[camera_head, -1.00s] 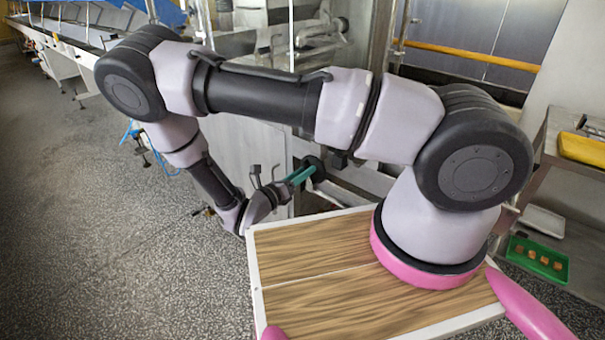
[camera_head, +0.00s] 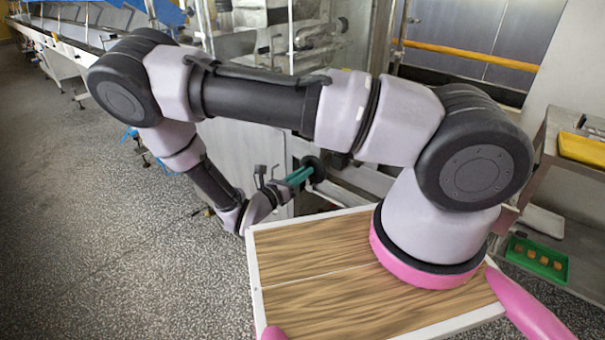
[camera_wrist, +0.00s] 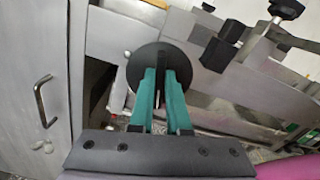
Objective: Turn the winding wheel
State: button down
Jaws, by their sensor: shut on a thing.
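The winding wheel (camera_wrist: 139,65) is a dark round disc on the side of the steel machine, near the middle of the wrist view. In the head view the wheel (camera_head: 314,167) is a small black disc past my arm. My gripper (camera_wrist: 163,75) has green fingers that reach the wheel's face. They are shut on a dark bar or handle at the wheel, which they mostly hide. My gripper (camera_head: 300,176) also shows in the head view, touching the wheel. The wheel's lower part is hidden behind the fingers.
A grey cabinet door with a handle (camera_wrist: 43,100) stands left of the wheel. A black knob (camera_wrist: 287,9) and clamp sit at the upper right. In the head view, a shelf rack with a yellow tray (camera_head: 582,149) and green tray (camera_head: 537,259) stands right. Open floor lies left.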

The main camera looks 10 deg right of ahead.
jog(key=shift+s+d+f+m, duration=0.1)
jog(key=shift+s+m, duration=0.05)
jog(key=shift+m, duration=2.3)
jog(key=shift+s+d+f+m, duration=0.1)
jog(key=shift+s+m, duration=0.1)
jog(key=shift+m, duration=2.2)
jog(key=shift+s+d+f+m, duration=0.1)
jog(key=shift+s+m, duration=0.05)
jog(key=shift+m, duration=2.3)
jog(key=c, duration=0.9)
grip_release()
jog(key=shift+a, duration=0.1)
